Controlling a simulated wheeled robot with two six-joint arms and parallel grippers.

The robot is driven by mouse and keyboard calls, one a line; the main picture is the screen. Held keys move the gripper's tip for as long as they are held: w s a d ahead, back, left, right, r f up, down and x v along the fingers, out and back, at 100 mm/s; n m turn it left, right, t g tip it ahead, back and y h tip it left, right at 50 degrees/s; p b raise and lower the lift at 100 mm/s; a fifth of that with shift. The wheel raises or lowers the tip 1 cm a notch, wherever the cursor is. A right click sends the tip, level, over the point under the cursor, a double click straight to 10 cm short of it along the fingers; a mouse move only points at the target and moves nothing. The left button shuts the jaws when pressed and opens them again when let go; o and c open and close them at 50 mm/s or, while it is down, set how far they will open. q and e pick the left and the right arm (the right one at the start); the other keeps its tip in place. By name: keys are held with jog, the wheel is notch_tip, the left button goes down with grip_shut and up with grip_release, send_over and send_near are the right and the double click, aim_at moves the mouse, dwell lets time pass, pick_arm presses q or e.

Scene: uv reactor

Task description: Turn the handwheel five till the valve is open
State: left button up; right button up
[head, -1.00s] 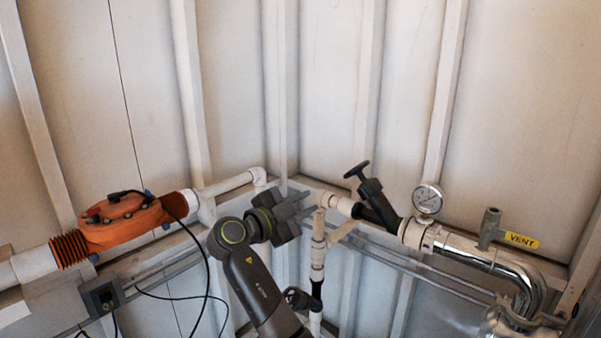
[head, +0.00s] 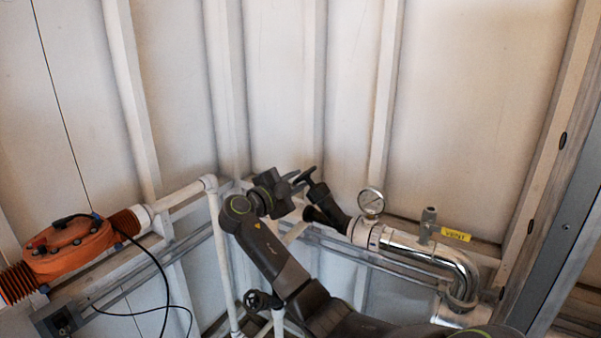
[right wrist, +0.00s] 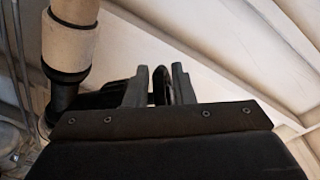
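A black handwheel (head: 306,176) sits on top of a slanted black valve (head: 336,208) in the pipe run, in the middle of the head view. No number can be read on it. My right gripper (head: 294,182) is at the handwheel's left side. In the right wrist view the two fingers of my right gripper (right wrist: 160,72) stand apart, with the dark handwheel (right wrist: 160,86) between them. Gaps seem to show on both sides of it. The wheel's lower part is hidden behind the gripper body. My left gripper is not in view.
A second black handwheel (head: 262,300) is lower down, close to my right arm. A pressure gauge (head: 371,201) and a chrome pipe (head: 425,252) with a yellow VENT tag (head: 455,235) lie to the right. An orange unit (head: 70,247) with cables is at the left.

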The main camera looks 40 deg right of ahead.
jog(key=shift+w+d, duration=0.2)
jog(key=shift+d, duration=0.85)
grip_shut()
jog(key=shift+a+f+n+t+y, duration=0.1)
jog(key=shift+n+t+y, duration=0.2)
